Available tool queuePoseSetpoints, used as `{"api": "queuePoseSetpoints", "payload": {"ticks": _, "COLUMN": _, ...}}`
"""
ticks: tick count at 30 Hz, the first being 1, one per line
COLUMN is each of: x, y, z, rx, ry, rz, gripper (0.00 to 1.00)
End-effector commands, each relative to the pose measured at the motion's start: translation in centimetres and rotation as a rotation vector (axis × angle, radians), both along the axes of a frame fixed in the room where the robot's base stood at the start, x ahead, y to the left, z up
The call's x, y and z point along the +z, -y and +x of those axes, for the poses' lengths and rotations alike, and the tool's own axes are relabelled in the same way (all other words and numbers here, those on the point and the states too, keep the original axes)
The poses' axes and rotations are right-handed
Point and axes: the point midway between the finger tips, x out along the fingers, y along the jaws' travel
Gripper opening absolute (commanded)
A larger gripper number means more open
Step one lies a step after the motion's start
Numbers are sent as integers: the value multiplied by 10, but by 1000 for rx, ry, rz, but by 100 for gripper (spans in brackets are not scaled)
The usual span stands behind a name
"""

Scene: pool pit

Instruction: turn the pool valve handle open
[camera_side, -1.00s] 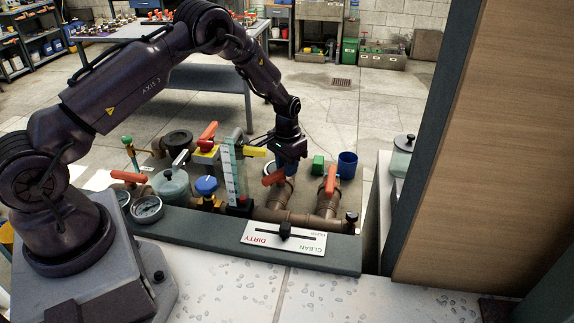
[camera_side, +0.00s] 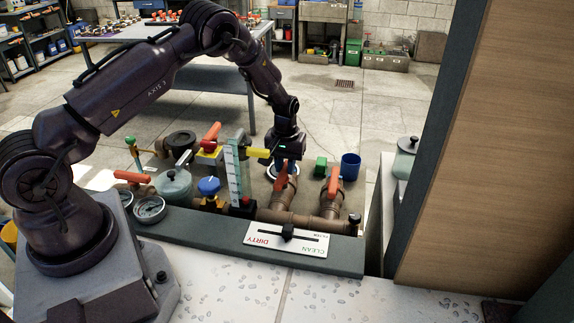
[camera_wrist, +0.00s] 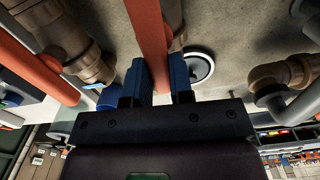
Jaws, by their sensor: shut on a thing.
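The red-orange valve handle (camera_side: 281,178) sits on the left of two brown pipes in the side view, with its long axis near upright in the picture. In the wrist view the handle (camera_wrist: 150,35) runs down between two blue fingers. My gripper (camera_wrist: 158,85) is shut on it, with a finger on each side. In the side view my gripper (camera_side: 285,160) is at the handle's upper end, and its fingers are hard to make out. The valve body under the handle is partly hidden.
A second red-orange handle (camera_side: 333,182) stands close on the right. A clear tube (camera_side: 233,170) with a yellow part and a blue knob (camera_side: 208,186) are left. A green block (camera_side: 320,166) and blue cup (camera_side: 350,166) lie behind. A DIRTY/CLEAN slider panel (camera_side: 287,238) is in front.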

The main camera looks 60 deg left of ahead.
Motion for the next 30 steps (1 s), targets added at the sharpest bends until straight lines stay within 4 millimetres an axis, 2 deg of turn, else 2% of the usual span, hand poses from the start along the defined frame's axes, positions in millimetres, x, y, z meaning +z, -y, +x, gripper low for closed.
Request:
{"api": "queuePoseSetpoints", "payload": {"ticks": 7, "x": 1, "y": -1, "z": -1, "rx": 66, "ry": 0, "rz": 0, "gripper": 0}}
{"api": "queuePoseSetpoints", "payload": {"ticks": 20, "x": 1, "y": -1, "z": -1, "rx": 79, "ry": 1, "rz": -1, "gripper": 0}}
{"api": "queuePoseSetpoints", "payload": {"ticks": 21, "x": 1, "y": -2, "z": -1, "rx": 79, "ry": 1, "rz": -1, "gripper": 26}}
{"api": "queuePoseSetpoints", "payload": {"ticks": 24, "x": 1, "y": -2, "z": -1, "rx": 78, "ry": 0, "rz": 0, "gripper": 47}}
{"api": "queuePoseSetpoints", "payload": {"ticks": 30, "x": 1, "y": -1, "z": -1, "rx": 76, "ry": 0, "rz": 0, "gripper": 47}}
